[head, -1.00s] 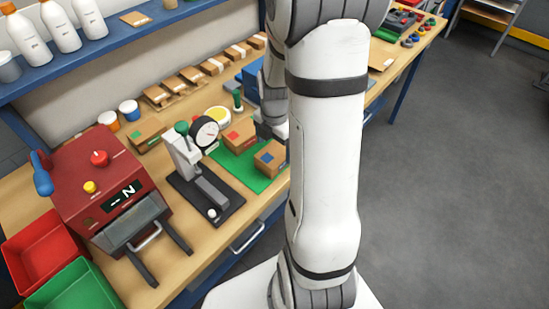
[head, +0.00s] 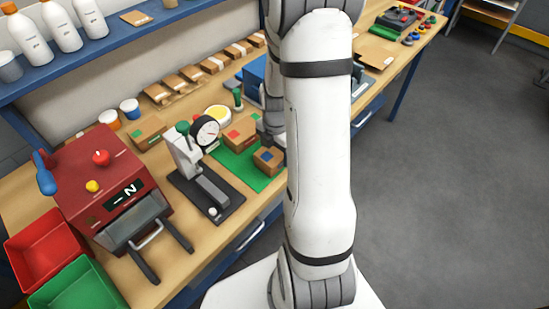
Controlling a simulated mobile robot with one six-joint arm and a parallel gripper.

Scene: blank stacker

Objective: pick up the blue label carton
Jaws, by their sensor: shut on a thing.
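The blue label carton (head: 267,162) is a small brown box with a blue square on top. It is at the right front of the green mat (head: 235,165), partly behind my arm. My gripper (head: 274,143) is mostly hidden by my arm and is shut on this carton from above. I cannot tell if the carton is clear of the mat. A red label carton (head: 240,132) sits just behind and to the left on the mat. A green label carton (head: 149,133) stands further left on the bench.
A dial gauge press (head: 205,185) stands left of the mat. A red machine (head: 100,185) and red (head: 38,245) and green (head: 75,288) bins are further left. Flat cartons (head: 190,80) line the back.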

